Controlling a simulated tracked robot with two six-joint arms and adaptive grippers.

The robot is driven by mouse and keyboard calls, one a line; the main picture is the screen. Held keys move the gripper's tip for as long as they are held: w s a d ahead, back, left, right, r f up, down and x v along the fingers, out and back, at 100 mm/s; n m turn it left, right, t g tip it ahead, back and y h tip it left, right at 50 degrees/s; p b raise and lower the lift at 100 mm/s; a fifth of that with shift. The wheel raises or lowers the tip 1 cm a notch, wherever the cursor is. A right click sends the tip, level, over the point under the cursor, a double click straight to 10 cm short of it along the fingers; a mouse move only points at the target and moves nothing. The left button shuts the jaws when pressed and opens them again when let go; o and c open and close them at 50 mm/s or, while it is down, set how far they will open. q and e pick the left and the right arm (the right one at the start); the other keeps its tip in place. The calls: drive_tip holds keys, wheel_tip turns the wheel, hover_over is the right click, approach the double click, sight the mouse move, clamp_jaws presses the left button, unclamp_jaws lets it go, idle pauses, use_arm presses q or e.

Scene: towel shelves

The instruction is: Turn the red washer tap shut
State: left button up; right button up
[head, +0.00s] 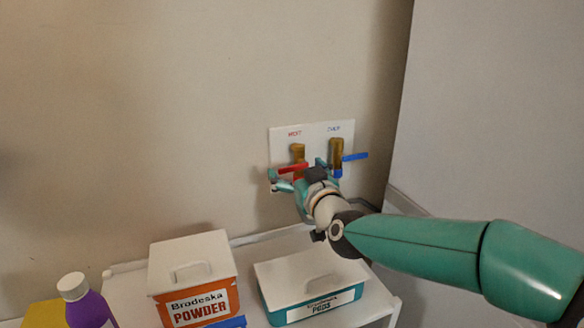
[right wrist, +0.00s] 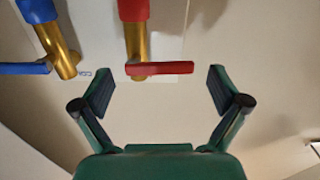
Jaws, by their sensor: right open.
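The red washer tap has a brass body (head: 298,152) on a white wall plate, under the printed "HOT" label. Its red lever (head: 293,169) lies sideways, nearly level, across the pipe. In the right wrist view the red lever (right wrist: 165,69) also lies sideways, with clear gaps between its ends and my fingers. My right gripper (head: 299,176) is at the tap. In the right wrist view, my right gripper (right wrist: 160,86) is open and empty, with one finger on either side of the lever. It hides the lower part of the tap in the head view. My left gripper is out of view.
A blue-levered tap (head: 354,157) sits close on the right of the plate (head: 312,131). Below is a white shelf (head: 130,290) with an orange powder box (head: 195,285), a teal lidded box (head: 310,285) and a purple bottle (head: 85,305). A grey panel (head: 490,100) stands right.

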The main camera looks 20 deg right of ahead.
drive_tip(key=shift+w, duration=0.3)
drive_tip(key=c, duration=1.1)
drive_tip(key=shift+m+b, duration=0.4)
drive_tip(key=shift+b, duration=0.1)
drive_tip(key=shift+c, duration=0.2)
drive_tip(key=shift+r, duration=0.15)
drive_tip(key=o, duration=1.1)
drive_tip(key=shift+o, duration=0.2)
